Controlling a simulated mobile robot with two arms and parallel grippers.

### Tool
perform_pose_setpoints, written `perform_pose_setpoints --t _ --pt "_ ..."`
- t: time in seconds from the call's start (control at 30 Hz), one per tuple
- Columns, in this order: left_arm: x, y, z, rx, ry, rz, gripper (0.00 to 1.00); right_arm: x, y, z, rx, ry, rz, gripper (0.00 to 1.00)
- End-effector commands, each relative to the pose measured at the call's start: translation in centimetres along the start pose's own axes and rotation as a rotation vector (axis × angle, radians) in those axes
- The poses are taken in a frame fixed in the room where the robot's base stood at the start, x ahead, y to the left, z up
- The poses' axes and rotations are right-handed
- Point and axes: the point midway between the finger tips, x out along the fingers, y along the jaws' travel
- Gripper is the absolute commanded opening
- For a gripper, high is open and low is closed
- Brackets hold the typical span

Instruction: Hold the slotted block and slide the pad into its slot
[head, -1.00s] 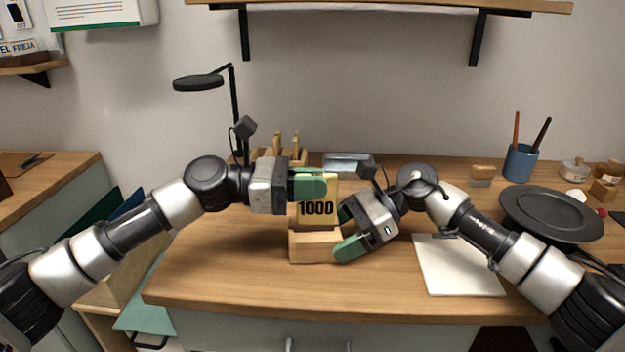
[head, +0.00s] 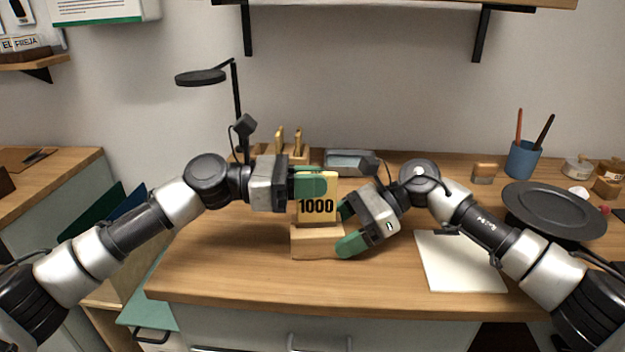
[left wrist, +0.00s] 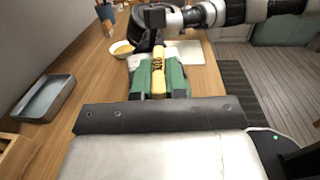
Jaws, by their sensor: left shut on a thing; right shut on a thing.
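The yellow pad (head: 316,208) marked 1000 stands upright above the pale wooden slotted block (head: 316,244) in the head view. Its lower edge meets the block's top; I cannot tell how deep it sits in the slot, which is hidden. My left gripper (head: 312,184) is shut on the pad's upper part. In the left wrist view the pad (left wrist: 158,78) shows edge-on between the green fingers. My right gripper (head: 346,228) is low at the block's right side, shut on the block, with its near green finger at the front right corner.
A white sheet (head: 461,262) lies right of the block, below my right arm. A dark plate (head: 553,210) and a blue cup (head: 522,159) stand farther right. A grey tray (head: 350,162) and a wooden holder (head: 283,150) are behind. The front of the worktop is clear.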

Motion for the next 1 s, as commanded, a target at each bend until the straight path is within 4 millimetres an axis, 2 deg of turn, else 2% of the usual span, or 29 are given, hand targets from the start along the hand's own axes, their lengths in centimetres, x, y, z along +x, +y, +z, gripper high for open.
perform_pose_setpoints --t 0.47,1.0 --pt "0.0 0.0 -0.1 0.0 -0.001 0.001 0.0 0.0 0.0 0.1 -0.001 -0.001 0.0 0.64" --pt "-0.1 0.0 -1.3 -0.001 0.001 0.001 0.0 0.0 0.0 0.1 -0.001 -0.001 0.0 0.64"
